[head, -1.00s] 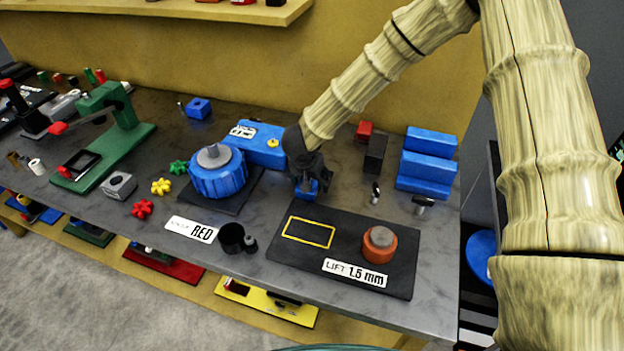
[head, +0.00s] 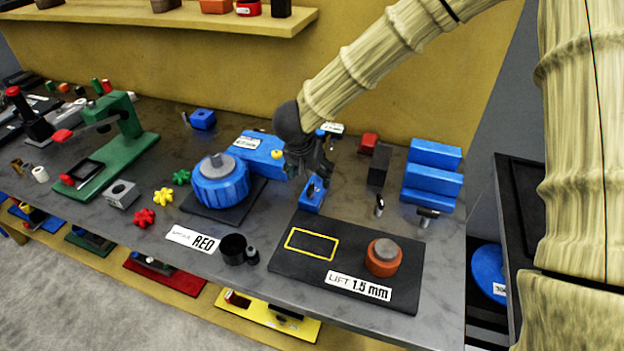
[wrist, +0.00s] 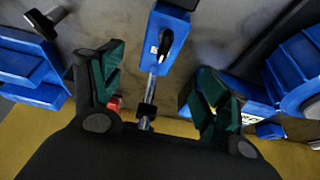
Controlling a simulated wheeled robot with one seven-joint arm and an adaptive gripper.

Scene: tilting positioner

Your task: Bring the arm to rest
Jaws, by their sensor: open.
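My gripper (head: 308,172) is over the grey bench, right of the round blue positioner (head: 220,182). In the wrist view its two green-padded fingers (wrist: 160,88) stand wide apart with nothing gripped. A small blue fixture with a black handle (wrist: 168,38) and a metal rod shows in the gap between them, apart from both pads. The same blue fixture (head: 313,196) stands on the bench just under my gripper in the head view, its top partly hidden by the fingers.
A dark plate (head: 290,268) with a yellow outline and an orange-grey knob (head: 383,258) lies in front. Blue stepped blocks (head: 432,178) stand right, a green press (head: 122,130) left. A yellow wall and shelf (head: 200,22) rise behind. Bare bench shows between the objects.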

